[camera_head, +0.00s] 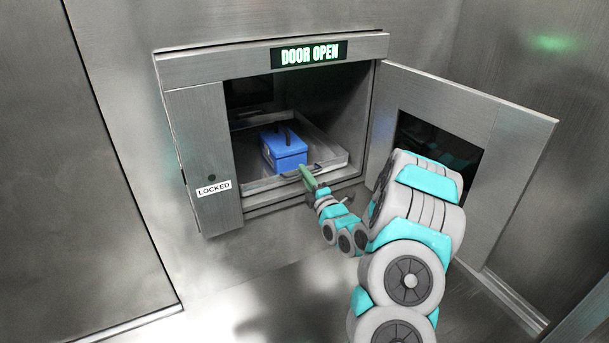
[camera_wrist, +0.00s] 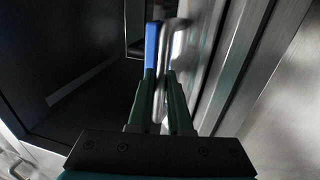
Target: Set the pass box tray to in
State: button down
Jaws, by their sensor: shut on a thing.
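The pass box (camera_head: 200,72) is set in the steel wall, with its door (camera_head: 470,120) swung open to the right. Its metal tray (camera_head: 335,157) lies inside the opening, its front edge near the opening's lower sill. A blue box (camera_head: 285,150) with a dark handle on top rests on the tray. My gripper (camera_head: 306,172) is at the tray's front handle (camera_head: 312,167). In the wrist view my gripper's fingers (camera_wrist: 163,85) are shut around the metal handle bar (camera_wrist: 180,45), and a strip of the blue box (camera_wrist: 152,45) shows beyond. How far the tray reaches inside is partly hidden.
A lit sign (camera_head: 310,54) above the opening reads "DOOR OPEN". A label (camera_head: 213,188) on the left reads "LOCKED". The floor in front is clear.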

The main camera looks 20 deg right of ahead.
aim_at(293, 159)
dwell(0.3)
jog(key=shift+w, duration=2.4)
jog(key=c, duration=0.8)
grip_release()
jog(key=shift+c, duration=0.2)
jog(key=s+f, duration=0.1)
jog(key=s, duration=0.6)
jog(key=shift+s+f, duration=0.3)
jog(key=shift+s, duration=0.05)
